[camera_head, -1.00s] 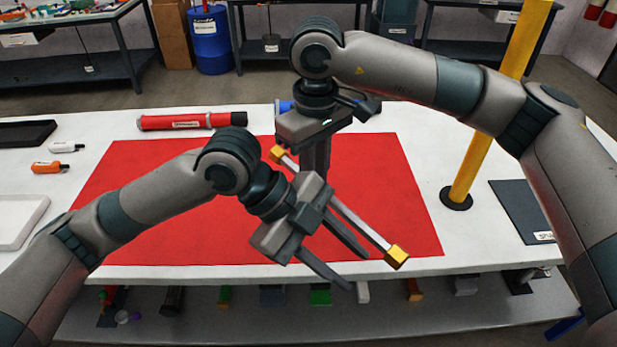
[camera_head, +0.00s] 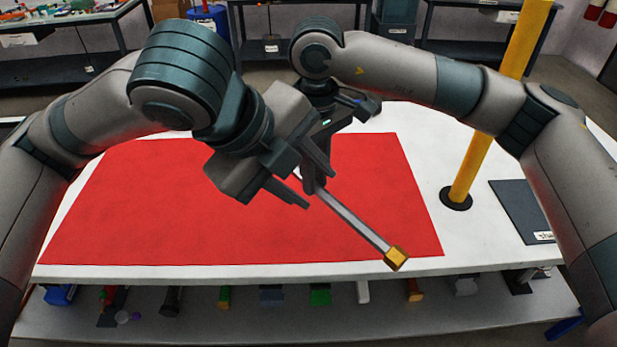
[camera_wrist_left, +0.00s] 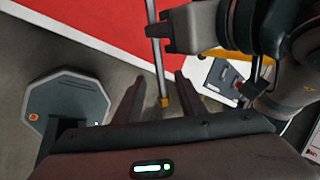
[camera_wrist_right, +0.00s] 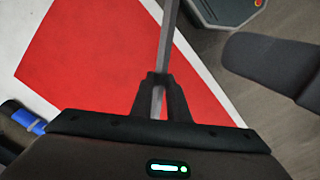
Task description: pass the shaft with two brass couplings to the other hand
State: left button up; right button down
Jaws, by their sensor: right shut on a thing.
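The shaft (camera_head: 350,222) is a thin grey bar that slants toward the table's front edge above the red mat. One brass coupling (camera_head: 396,258) shows at its near end; the other end is hidden behind my left gripper. My right gripper (camera_wrist_right: 157,82) is shut on the shaft. My left gripper (camera_head: 318,189) is open and empty, in front of the right gripper in the head view. In the left wrist view the shaft (camera_wrist_left: 157,55) and its coupling (camera_wrist_left: 164,102) appear between the open left fingers (camera_wrist_left: 158,97), apart from both.
The red mat (camera_head: 130,210) on the white table is bare below the arms. A yellow post (camera_head: 475,155) stands at the right, beside a dark pad (camera_head: 520,208). A lower shelf (camera_head: 250,325) holds several small items.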

aim_at(342, 208)
pick_arm(q)
jog(key=shift+x, duration=6)
grip_shut()
jog(key=shift+d+r, duration=0.1)
pick_arm(e)
jog(key=c, duration=1.6)
grip_release()
jog(key=shift+r, duration=0.15)
notch_tip(342, 208, up, 12)
jog(key=shift+f, duration=0.1)
